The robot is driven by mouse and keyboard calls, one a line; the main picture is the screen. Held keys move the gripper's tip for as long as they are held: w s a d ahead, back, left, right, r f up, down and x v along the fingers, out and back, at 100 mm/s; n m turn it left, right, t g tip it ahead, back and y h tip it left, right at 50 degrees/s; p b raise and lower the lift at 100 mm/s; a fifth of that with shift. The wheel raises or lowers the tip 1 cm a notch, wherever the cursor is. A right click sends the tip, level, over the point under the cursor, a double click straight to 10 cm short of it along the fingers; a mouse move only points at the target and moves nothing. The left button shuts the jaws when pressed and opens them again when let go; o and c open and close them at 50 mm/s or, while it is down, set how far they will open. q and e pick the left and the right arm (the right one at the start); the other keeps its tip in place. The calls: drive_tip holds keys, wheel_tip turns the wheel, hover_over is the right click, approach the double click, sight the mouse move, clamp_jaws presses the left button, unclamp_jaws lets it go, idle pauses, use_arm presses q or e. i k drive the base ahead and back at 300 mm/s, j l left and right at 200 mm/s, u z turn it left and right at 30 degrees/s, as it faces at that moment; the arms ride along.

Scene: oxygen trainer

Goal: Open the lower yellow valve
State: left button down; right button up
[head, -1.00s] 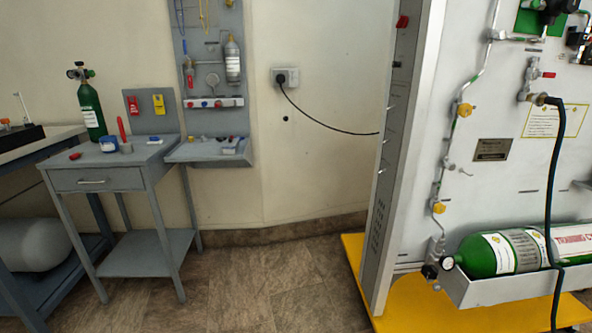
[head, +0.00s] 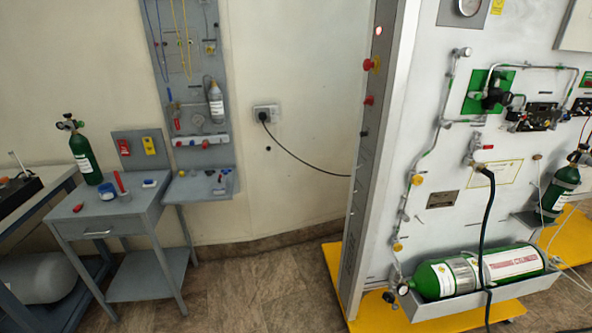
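The lower yellow valve (head: 397,246) is a small yellow knob on the thin pipe at the left part of the white trainer panel, just above the cylinder tray. A second, upper yellow valve (head: 417,180) sits higher on the same pipe. I cannot tell from this distance whether either valve is open or closed. Neither of my grippers shows in the head view.
The trainer panel (head: 400,120) stands on a yellow base (head: 335,265). A green training cylinder (head: 435,280) lies in a tray at its foot. A grey side table (head: 85,215) stands at left. Bare floor (head: 265,290) lies between them.

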sight(397, 247)
drive_tip(key=u, duration=0.5)
drive_tip(key=k+l+u, duration=0.1)
drive_tip(key=l+u, duration=0.2)
drive_tip(key=l, duration=0.15)
drive_tip(key=k+l+u, duration=0.1)
drive_tip(key=l+u, duration=0.2)
drive_tip(key=l, duration=0.15)
drive_tip(key=k+l+u, duration=0.15)
drive_tip(key=l+u, duration=0.15)
drive_tip(key=k+l+u, duration=0.3)
drive_tip(key=l, duration=0.15)
drive_tip(key=i, duration=0.05)
